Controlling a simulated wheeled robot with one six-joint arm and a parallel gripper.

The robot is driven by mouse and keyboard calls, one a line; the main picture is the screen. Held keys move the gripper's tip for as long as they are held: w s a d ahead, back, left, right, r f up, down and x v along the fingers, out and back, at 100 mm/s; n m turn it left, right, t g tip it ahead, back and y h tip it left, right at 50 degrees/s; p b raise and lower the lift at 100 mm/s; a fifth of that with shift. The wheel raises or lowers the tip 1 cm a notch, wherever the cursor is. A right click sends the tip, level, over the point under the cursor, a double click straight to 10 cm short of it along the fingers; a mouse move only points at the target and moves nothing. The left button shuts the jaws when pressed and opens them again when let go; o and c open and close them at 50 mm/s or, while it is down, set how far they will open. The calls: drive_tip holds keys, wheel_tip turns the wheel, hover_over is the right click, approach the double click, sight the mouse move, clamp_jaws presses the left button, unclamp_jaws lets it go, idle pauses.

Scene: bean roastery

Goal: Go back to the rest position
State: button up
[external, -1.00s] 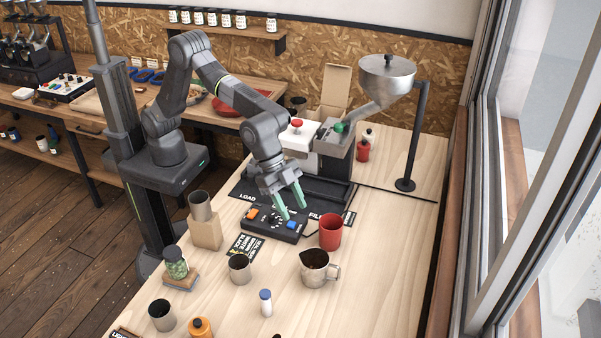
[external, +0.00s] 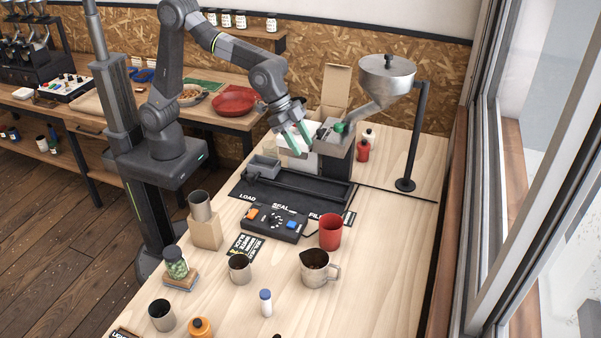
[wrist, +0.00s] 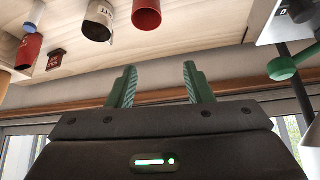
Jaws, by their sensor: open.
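My gripper (external: 298,136) is raised above the back part of the wooden table in the external view, in front of the white sealing machine. Its green fingers are apart and nothing is between them. In the wrist view my gripper (wrist: 154,84) also shows open and empty, with the window side of the room beyond it. The black control box (external: 276,223) with orange and blue buttons lies on the table, clear of the gripper. The machine's top is partly hidden behind my gripper.
A metal hopper (external: 387,77) on a black stand and a green-knobbed unit (external: 335,145) stand right of my gripper. A red cup (external: 330,232), a metal pitcher (external: 317,270), a steel cup (external: 240,268) and a jar of green beans (external: 175,264) stand toward the front.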

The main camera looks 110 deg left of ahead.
drive_tip(key=w+a+r+n, duration=0.1)
drive_tip(key=a+r, duration=0.1)
drive_tip(key=a, duration=0.6)
drive_tip(key=shift+w+a+r+y+p, duration=0.2)
drive_tip(key=shift+w+r+y+p, duration=0.05)
drive_tip(key=shift+w+y+p, duration=0.15)
idle(0.9)
